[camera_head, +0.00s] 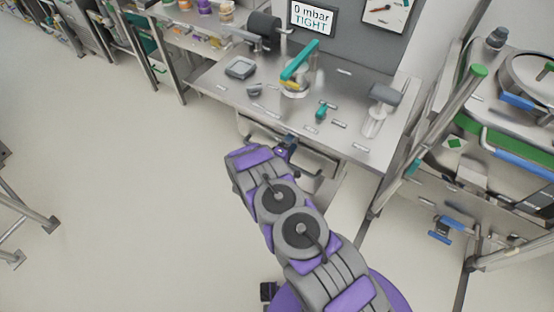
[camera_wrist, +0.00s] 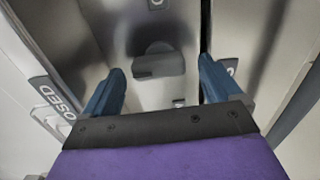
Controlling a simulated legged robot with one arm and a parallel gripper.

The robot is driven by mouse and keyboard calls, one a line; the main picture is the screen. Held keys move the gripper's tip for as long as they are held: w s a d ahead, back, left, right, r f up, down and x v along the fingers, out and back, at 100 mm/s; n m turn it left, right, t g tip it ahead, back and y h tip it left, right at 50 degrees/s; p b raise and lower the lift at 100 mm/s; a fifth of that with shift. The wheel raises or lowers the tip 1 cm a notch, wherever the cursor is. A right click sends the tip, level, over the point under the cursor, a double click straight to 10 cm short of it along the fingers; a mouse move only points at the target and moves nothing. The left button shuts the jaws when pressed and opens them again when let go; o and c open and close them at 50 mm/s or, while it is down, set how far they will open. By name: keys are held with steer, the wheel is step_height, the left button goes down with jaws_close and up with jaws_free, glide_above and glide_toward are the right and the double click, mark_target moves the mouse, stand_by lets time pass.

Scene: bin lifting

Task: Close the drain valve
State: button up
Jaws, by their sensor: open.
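In the wrist view, a grey rounded handle-like part (camera_wrist: 158,62) is mounted on a shiny metal surface. A dark label ending in "OSED" (camera_wrist: 58,97) is at the left. I cannot tell for sure whether this part is the drain valve. My gripper (camera_wrist: 161,70) is open, its two blue fingers on either side of the grey part in the picture, with nothing held between them. Contact cannot be told. In the head view, my gripper (camera_head: 288,146) is at the bench's front edge, mostly hidden by my arm. A blue-handled fitting (camera_head: 440,232) sits low on the right.
The steel bench (camera_head: 215,78) carries a teal-handled fitting (camera_head: 299,62) and small parts. A display (camera_head: 312,17) reads "0 mbar TIGHT". A metal frame with equipment (camera_head: 505,150) stands right.

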steer(key=p+v, duration=0.2)
steer(key=v, duration=1.2)
steer(key=shift+s+a, duration=0.2)
steer(key=shift+a, duration=0.15)
